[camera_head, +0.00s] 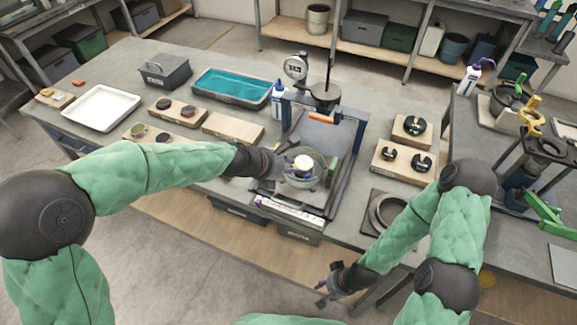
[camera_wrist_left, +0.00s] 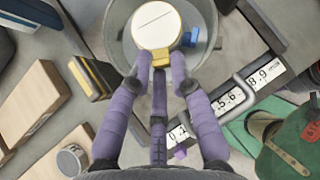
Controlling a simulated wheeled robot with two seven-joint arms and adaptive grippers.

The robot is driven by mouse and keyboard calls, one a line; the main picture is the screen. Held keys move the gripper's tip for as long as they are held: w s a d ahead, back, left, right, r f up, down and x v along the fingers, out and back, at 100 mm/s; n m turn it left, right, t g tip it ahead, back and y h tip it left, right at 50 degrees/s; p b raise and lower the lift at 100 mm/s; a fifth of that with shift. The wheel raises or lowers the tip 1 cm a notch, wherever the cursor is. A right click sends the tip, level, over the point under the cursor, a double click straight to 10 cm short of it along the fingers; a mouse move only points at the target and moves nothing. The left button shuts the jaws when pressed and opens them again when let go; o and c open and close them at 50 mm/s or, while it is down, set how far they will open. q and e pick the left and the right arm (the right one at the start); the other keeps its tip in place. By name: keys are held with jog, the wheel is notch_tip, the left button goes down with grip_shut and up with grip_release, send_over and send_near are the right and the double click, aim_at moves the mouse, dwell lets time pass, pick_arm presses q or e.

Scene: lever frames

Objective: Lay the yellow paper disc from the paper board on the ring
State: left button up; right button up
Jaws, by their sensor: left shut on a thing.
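My left gripper (camera_head: 276,163) is shut on the yellow tab (camera_wrist_left: 155,56) of a round cream-topped piece (camera_wrist_left: 157,26) with a yellow rim. This piece also shows in the head view (camera_head: 303,162), over or inside a round grey cup (camera_head: 318,177); its exact height there is unclear. A grey ring (camera_head: 374,214) lies on a dark square plate at the table's front. My right gripper (camera_head: 328,291) hangs below the front edge, away from these things; its opening is too small to judge.
A press-like frame (camera_head: 352,165) with a post and dial surrounds the cup. Wooden blocks (camera_head: 400,163) with black pieces stand to its right. A blue tray (camera_head: 230,87) and a white tray (camera_head: 100,107) are at the left. A second table with tools is at the right.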

pick_arm(q)
jog(key=shift+s+f, duration=0.1)
jog(key=shift+f, duration=0.25)
dwell(0.7)
jog(key=o, duration=1)
jog(key=shift+r, duration=0.1)
jog(key=shift+a+r, duration=0.15)
jog(key=shift+r, duration=0.05)
jog(key=v, duration=1.1)
jog(key=shift+s+r, duration=0.15)
jog(key=shift+r, duration=0.05)
